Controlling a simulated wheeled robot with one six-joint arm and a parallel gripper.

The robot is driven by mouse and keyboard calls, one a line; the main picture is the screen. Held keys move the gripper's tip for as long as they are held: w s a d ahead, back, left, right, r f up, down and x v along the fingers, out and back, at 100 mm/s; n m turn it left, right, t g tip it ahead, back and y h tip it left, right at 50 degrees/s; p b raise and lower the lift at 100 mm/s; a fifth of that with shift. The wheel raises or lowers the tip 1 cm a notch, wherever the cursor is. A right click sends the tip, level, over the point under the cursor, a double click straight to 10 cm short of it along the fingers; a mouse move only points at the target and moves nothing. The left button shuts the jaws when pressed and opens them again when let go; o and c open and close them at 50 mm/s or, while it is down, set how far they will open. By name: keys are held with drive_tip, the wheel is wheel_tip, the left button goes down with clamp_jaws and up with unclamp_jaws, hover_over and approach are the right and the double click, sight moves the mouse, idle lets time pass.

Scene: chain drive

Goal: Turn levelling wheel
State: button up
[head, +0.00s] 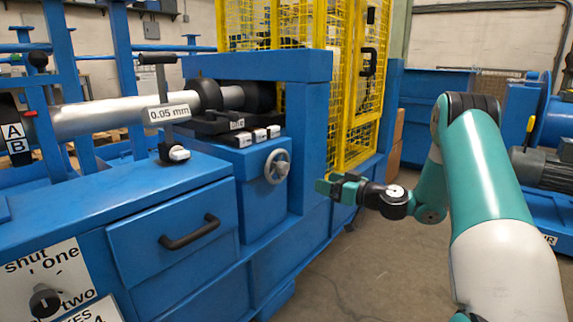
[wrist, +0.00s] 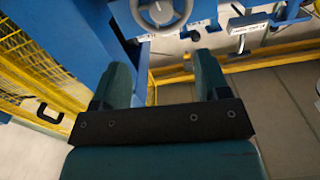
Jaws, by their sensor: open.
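The levelling wheel, a small grey handwheel (head: 277,166), is mounted on the front of a blue block below the shaft bearing. It also shows at the top of the wrist view (wrist: 160,11), partly cut off by the frame edge. My gripper (head: 326,187) is to the right of the wheel and apart from it. In the wrist view my gripper (wrist: 160,75) has its two green fingers spread, with nothing between them. The wheel lies beyond the fingertips, roughly in line with the gap.
A blue drawer with a black handle (head: 190,233) is left of the wheel. A gauge labelled 0.05 mm (head: 168,113) stands above. A yellow mesh cage (head: 357,100) rises behind my gripper. A round knob (head: 44,300) is at lower left. The floor below my gripper is clear.

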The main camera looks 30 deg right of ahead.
sight(286, 170)
drive_tip(key=b+x, duration=0.3)
drive_tip(key=x, duration=1.2)
drive_tip(key=shift+a, duration=0.1)
drive_tip(key=c, duration=0.9)
drive_tip(key=shift+c, duration=0.2)
drive_tip(key=m+p, duration=0.3)
drive_tip(key=m, duration=0.1)
drive_tip(key=shift+r, duration=0.1)
drive_tip(key=shift+m+p, duration=1.2)
drive_tip(key=shift+m, duration=0.9)
